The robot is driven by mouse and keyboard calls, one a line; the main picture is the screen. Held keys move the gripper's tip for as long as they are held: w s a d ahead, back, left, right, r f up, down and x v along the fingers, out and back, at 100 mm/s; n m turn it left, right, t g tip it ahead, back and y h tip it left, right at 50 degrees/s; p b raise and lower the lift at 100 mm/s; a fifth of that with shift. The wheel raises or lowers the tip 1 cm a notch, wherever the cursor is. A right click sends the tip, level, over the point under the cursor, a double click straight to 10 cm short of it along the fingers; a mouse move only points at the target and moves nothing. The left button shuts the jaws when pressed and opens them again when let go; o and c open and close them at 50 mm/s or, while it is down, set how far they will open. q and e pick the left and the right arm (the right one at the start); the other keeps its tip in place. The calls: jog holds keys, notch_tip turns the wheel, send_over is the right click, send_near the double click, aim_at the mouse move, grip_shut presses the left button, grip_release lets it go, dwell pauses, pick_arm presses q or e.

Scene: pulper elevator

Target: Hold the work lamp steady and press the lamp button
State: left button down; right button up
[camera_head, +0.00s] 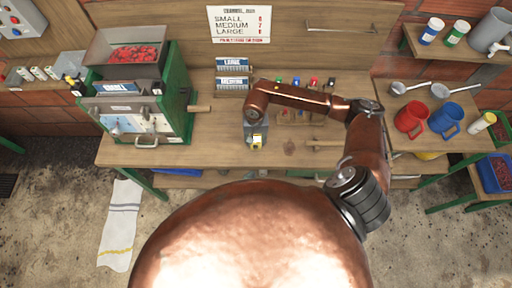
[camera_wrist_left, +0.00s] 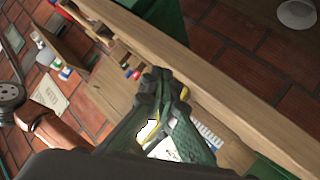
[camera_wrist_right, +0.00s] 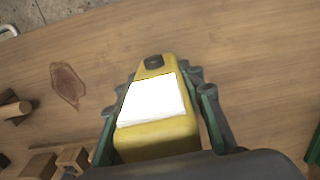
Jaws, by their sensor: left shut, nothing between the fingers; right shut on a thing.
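The yellow work lamp (camera_wrist_right: 158,135) has a bright white panel and a dark round button (camera_wrist_right: 153,62) at its far end. My right gripper (camera_wrist_right: 158,92) is shut on the lamp, with a finger along each side. In the head view the lamp (camera_head: 257,141) is small, under my right gripper (camera_head: 255,127), over the bench. My left gripper (camera_wrist_left: 164,80) is shut and empty in the left wrist view, its green fingers meeting at the tips. White and yellow patches show between its fingers; I cannot tell what they are. I cannot make out my left gripper in the head view.
The wooden bench (camera_head: 222,132) is mostly clear around the lamp. A green machine (camera_head: 178,90) stands to the left. Label packs (camera_head: 232,83) and small coloured bottles stand behind. Red (camera_head: 410,118) and blue (camera_head: 445,120) jugs are on the right. A dark stain (camera_wrist_right: 68,85) marks the wood.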

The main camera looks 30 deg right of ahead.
pick_arm(q)
jog(key=shift+s+d+r+h, duration=0.15)
jog(key=shift+s+d+r, duration=0.2)
jog(key=shift+s+r, duration=0.2)
jog(key=shift+s+d+r+h, duration=0.15)
jog(key=shift+s+d+r, duration=0.25)
jog(key=shift+r, duration=0.2)
jog(key=shift+w+d, duration=0.7)
jog(key=shift+w, duration=0.6)
jog(key=shift+w+d, duration=0.7)
jog(key=shift+w, duration=0.55)
jog(key=shift+w+d, duration=0.7)
jog(key=shift+w, duration=0.6)
jog(key=shift+w, duration=0.1)
jog(key=shift+w+d, duration=0.2)
jog(key=shift+w, duration=0.05)
jog(key=shift+w+d, duration=0.25)
jog(key=shift+w, duration=0.25)
jog(key=shift+s+a, duration=0.1)
jog(key=shift+s, duration=0.05)
jog(key=shift+s+a, duration=0.4)
jog(key=shift+s, duration=0.3)
